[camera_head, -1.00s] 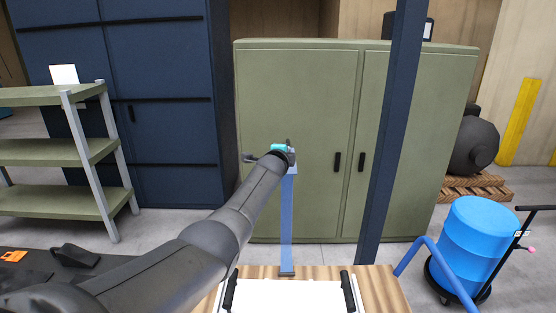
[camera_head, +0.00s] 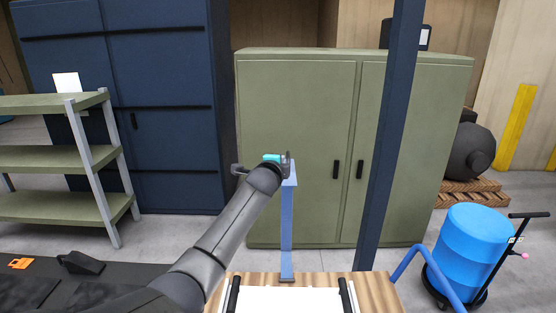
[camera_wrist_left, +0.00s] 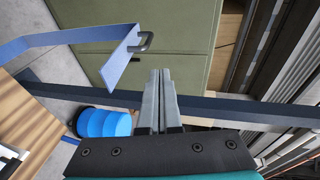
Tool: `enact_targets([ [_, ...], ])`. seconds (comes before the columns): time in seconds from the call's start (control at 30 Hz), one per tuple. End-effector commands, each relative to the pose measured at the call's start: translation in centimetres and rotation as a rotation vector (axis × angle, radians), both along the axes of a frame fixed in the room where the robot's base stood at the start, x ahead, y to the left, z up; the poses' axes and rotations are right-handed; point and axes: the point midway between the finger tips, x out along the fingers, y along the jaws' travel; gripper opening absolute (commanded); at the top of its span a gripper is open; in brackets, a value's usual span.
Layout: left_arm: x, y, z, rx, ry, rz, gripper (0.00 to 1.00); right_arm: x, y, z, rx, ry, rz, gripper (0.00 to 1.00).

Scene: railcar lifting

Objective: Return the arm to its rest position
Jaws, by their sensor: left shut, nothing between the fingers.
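My left arm (camera_head: 224,238) is dark grey and reaches from the bottom left up to the middle of the head view. Its wrist, with a teal band (camera_head: 271,157), shows just left of the top of a blue upright (camera_head: 287,225). The fingertips are hidden there. In the left wrist view my left gripper (camera_wrist_left: 160,75) has its two grey fingers together, with nothing between them. The blue upright's bent top plate (camera_wrist_left: 120,60) lies to the left of the fingers, apart from them, with a small dark hook beside it. My right arm is not in view.
The upright stands on a wooden table (camera_head: 385,292) with a white panel between black handles. A green cabinet (camera_head: 295,130) and a dark blue post (camera_head: 388,140) stand behind. A blue drum (camera_head: 470,245) on a trolley is right, green shelves (camera_head: 55,157) left.

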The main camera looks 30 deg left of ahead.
Motion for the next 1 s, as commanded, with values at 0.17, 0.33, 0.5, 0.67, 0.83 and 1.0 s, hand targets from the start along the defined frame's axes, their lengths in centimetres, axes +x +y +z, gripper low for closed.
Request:
enact_targets([
  [0.17,-1.4,-0.5,0.8,0.001,-0.001,-0.001,0.00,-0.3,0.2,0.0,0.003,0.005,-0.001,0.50],
  [0.33,-2.4,-0.8,1.5,0.001,0.000,0.000,0.00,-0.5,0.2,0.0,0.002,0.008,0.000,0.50],
  [0.5,-2.8,-1.0,1.7,0.000,0.001,0.000,0.00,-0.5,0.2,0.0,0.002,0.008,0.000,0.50],
  [0.67,-2.9,-1.0,1.7,-0.001,0.001,0.000,0.00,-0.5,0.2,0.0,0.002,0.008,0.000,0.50],
  [0.83,-4.0,-2.5,-0.6,-0.055,0.032,-0.003,0.00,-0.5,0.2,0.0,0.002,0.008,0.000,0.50],
  [1.0,-8.5,-7.2,-7.5,-0.250,0.135,0.011,0.00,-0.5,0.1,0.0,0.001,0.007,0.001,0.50],
])
